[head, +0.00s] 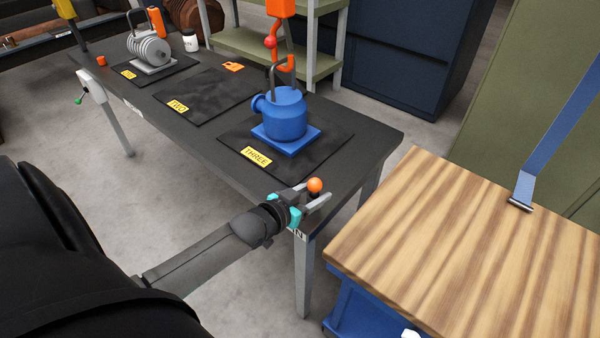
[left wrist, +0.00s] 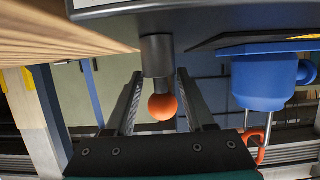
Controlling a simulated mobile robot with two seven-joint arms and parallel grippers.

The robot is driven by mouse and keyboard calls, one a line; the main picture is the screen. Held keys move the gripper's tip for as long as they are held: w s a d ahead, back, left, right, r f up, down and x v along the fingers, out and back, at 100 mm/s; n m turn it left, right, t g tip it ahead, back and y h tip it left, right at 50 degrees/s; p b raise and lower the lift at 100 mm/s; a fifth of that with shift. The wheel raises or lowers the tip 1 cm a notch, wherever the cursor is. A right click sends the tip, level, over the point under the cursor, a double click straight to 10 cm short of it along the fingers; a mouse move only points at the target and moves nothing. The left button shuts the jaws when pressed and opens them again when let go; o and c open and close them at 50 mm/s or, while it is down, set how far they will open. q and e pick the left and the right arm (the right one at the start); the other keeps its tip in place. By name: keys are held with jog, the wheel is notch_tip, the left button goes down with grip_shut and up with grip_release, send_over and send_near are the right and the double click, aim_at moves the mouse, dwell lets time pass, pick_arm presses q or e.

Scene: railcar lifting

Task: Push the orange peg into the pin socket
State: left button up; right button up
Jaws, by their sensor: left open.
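The orange peg (head: 315,185) has a round orange knob and stands out at the near corner of the dark bench. In the left wrist view its knob (left wrist: 163,106) sits on a short dark shaft that runs into a wider dark cylinder, which looks like the pin socket (left wrist: 156,55). How deep the shaft sits is hidden inside the cylinder. My left gripper (head: 319,193) is open, with a finger on each side of the peg. In the left wrist view gaps show between the knob and both fingers (left wrist: 160,75). My right gripper is not in view.
A blue pot-like load (head: 285,115) stands on the mat marked THREE, under an orange hook (head: 287,64). A grey coiled load (head: 148,48) stands on mat ONE. Mat TWO (head: 205,92) is mostly bare. A wooden-topped table (head: 470,255) stands to the right.

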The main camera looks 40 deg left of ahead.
pick_arm(q)
jog(key=p+v, duration=0.4)
jog(key=v, duration=1.1)
